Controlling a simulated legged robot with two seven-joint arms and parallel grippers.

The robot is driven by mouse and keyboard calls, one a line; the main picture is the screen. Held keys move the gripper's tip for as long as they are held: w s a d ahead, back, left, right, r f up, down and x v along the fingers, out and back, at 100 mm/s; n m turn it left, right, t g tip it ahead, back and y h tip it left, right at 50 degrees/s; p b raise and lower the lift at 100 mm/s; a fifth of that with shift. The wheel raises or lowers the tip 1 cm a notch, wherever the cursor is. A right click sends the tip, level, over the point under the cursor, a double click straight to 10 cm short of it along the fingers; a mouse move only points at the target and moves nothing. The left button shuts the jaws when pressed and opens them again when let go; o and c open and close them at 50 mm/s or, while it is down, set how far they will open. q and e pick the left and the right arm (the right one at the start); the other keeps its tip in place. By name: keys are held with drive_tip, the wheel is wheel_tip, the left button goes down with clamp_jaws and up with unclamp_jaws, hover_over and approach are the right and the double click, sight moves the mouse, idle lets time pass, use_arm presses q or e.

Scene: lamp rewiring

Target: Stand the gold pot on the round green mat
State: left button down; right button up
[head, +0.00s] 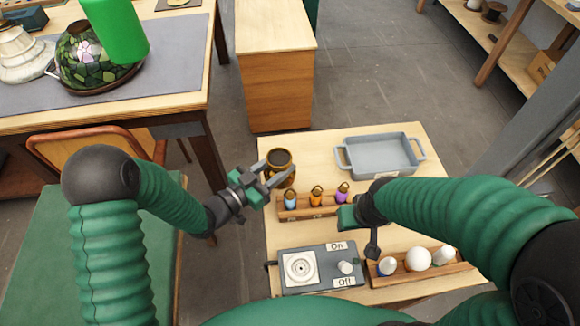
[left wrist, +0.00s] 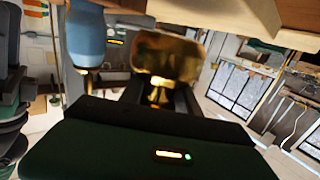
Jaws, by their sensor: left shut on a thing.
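The gold pot (head: 279,159) is near the back left corner of the low wooden table. My left gripper (head: 271,174) is shut on it from the front left. In the left wrist view the gold pot (left wrist: 163,58) is between the dark fingers. I cannot tell whether its base touches the table. My right gripper (head: 370,238) is over the table's middle right, pointing down, and its jaw opening does not show clearly. I cannot make out a round green mat in either view.
A rack with blue, orange and purple bulbs (head: 316,197) stands just in front of the pot. A grey tray (head: 380,155) is at the back right. A switch box (head: 320,268) and a rack of white bulbs (head: 418,260) are at the front. A stained-glass lamp (head: 88,62) stands on the left desk.

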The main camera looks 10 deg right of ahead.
use_arm(q)
drive_tip(key=shift+x, duration=0.85)
drive_tip(key=f, duration=0.3)
drive_tip(key=shift+a+f, duration=0.25)
drive_tip(key=shift+d+f, duration=0.1)
drive_tip(key=shift+d, duration=0.3)
drive_tip(key=c, duration=0.9)
unclamp_jaws()
drive_tip(key=shift+d, duration=0.1)
drive_tip(key=shift+o, duration=0.2)
drive_tip(key=shift+a, duration=0.25)
drive_tip(key=shift+a, duration=0.15)
